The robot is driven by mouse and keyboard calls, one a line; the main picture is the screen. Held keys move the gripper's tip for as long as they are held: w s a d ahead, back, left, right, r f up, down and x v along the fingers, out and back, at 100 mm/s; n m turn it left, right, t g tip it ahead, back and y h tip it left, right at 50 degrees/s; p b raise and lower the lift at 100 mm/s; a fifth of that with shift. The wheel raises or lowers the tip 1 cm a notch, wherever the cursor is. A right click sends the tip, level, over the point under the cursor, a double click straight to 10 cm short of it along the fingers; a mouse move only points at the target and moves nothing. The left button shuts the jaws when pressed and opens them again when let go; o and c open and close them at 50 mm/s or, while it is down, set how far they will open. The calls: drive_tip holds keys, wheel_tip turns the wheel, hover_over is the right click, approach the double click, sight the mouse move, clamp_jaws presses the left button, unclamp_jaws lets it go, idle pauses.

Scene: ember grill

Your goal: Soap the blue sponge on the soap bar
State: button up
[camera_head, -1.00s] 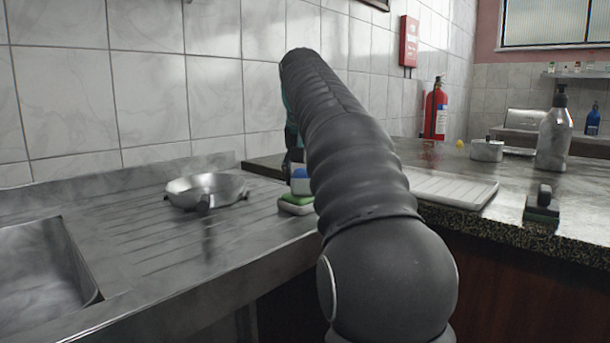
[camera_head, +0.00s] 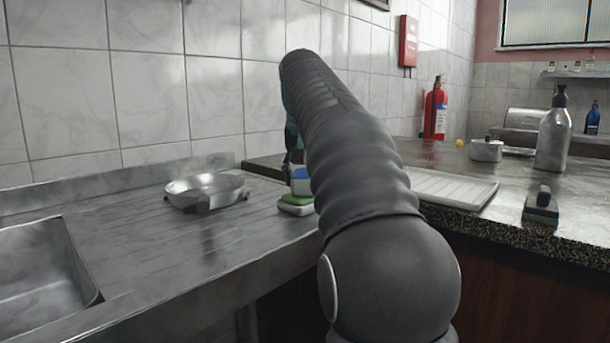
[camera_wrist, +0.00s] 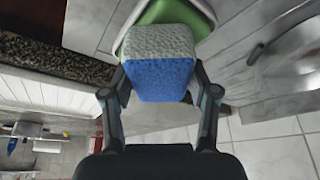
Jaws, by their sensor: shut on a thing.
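My gripper (camera_wrist: 160,92) is shut on the blue sponge (camera_wrist: 162,80), which has a pale, grainy face and fills the space between the fingers in the wrist view. The sponge also shows as a small blue patch (camera_head: 300,175) in the head view, partly hidden by my arm. The green soap bar (camera_wrist: 178,12) lies in a white dish just beyond the sponge in the wrist view. It also shows in the head view (camera_head: 295,199), right under the sponge on the steel drainboard. Whether sponge and soap touch, I cannot tell.
A steel pan (camera_head: 205,191) stands on the drainboard left of the soap. A sink basin (camera_head: 40,265) is at the far left. On the right counter are a white ribbed board (camera_head: 450,189), a dark-based brush (camera_head: 541,210) and a pump bottle (camera_head: 553,135). The tiled wall is behind.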

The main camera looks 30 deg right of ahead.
sight(306, 173)
drive_tip(key=shift+f, duration=0.2)
drive_tip(key=shift+r+p, duration=1.1)
drive_tip(key=shift+r, duration=2.55)
